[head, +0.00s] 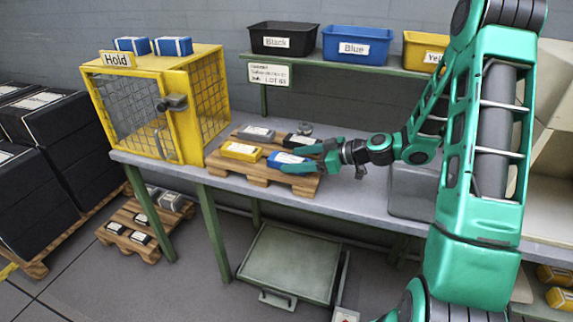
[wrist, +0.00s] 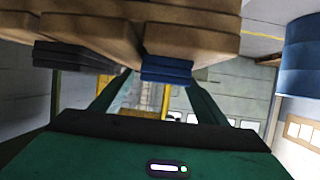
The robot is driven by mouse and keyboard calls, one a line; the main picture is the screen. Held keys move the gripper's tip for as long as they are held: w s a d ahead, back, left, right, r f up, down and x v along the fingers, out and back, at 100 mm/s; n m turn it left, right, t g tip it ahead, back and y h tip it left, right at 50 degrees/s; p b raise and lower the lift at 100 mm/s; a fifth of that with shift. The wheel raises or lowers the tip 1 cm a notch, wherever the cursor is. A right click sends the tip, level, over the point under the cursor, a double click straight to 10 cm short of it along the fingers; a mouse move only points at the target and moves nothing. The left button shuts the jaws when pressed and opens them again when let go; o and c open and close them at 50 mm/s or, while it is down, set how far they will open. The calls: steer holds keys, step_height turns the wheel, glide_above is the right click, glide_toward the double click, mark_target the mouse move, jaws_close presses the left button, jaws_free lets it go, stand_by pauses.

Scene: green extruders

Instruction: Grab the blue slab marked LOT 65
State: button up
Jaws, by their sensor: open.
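A blue slab (head: 283,158) with a white label lies on the front right part of a small wooden pallet (head: 222,166) on the bench. The label is too small to read. My gripper (head: 291,160) reaches in from the right, open, with one green finger on the far side and one on the near side of the slab's right end. I cannot tell whether either finger touches it. In the wrist view the blue slab (wrist: 166,68) shows between the fingertips (wrist: 162,82). Two more blue slabs (head: 131,44) (head: 172,46) lie on top of the yellow cage.
A yellow slab (head: 242,151), a grey slab (head: 256,134) and a black slab (head: 299,140) share the pallet. The yellow mesh cage marked Hold (head: 208,92) stands left of it. Black (head: 283,50), blue (head: 345,57) and yellow (head: 420,52) bins stand on the shelf above.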

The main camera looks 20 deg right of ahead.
steer(key=shift+x, duration=1.45)
steer(key=shift+c, duration=0.3)
steer(key=c, duration=1.3)
steer(key=shift+r, duration=0.15)
